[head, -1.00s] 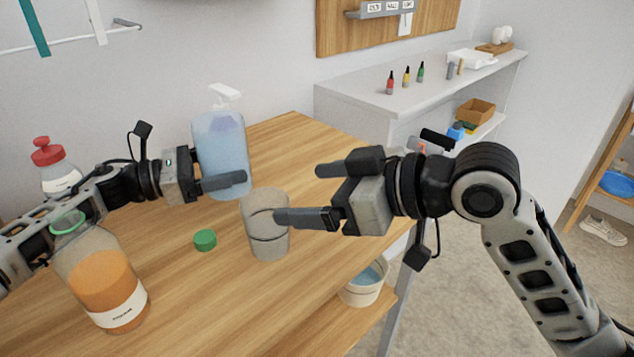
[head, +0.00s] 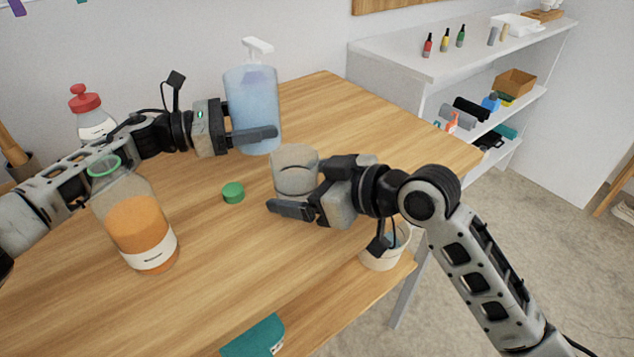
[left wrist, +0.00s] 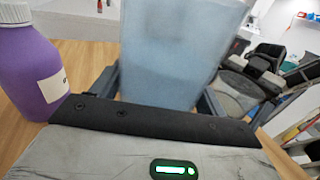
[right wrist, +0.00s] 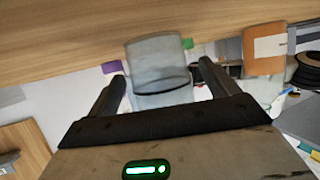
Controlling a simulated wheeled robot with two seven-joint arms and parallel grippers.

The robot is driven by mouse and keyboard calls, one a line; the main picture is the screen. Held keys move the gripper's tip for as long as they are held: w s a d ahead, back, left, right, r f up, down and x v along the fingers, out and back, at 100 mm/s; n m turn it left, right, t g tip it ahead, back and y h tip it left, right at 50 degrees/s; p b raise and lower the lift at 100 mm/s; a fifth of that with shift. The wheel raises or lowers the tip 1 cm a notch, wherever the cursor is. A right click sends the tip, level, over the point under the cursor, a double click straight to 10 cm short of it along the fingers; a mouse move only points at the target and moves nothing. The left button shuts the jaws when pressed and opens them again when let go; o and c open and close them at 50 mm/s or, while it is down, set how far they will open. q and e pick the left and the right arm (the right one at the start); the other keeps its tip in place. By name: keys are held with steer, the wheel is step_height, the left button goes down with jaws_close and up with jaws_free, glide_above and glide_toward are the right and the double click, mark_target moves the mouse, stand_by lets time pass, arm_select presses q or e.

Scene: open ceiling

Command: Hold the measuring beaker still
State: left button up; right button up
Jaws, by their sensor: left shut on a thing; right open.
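The clear grey measuring beaker (head: 295,168) stands upright on the wooden table. My right gripper (head: 300,190) is open, with one finger in front of the beaker and the other partly hidden behind it. In the right wrist view the beaker (right wrist: 158,65) shows between the two spread fingers; I cannot tell whether either touches it. My left gripper (head: 256,133) is shut on the translucent blue pump bottle (head: 252,105), which stands upright. This bottle fills the space between the fingers in the left wrist view (left wrist: 175,50).
A green cap (head: 232,192) lies left of the beaker. An orange-filled bottle (head: 140,225) stands front left, near my left arm. A red-topped bottle (head: 92,118) is behind that arm. The table's back right is clear.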

arm_select(q)
steer(key=shift+r, duration=0.1)
arm_select(e)
steer(key=c, duration=1)
arm_select(q)
steer(key=shift+f, duration=1.5)
arm_select(e)
steer(key=shift+c, duration=0.2)
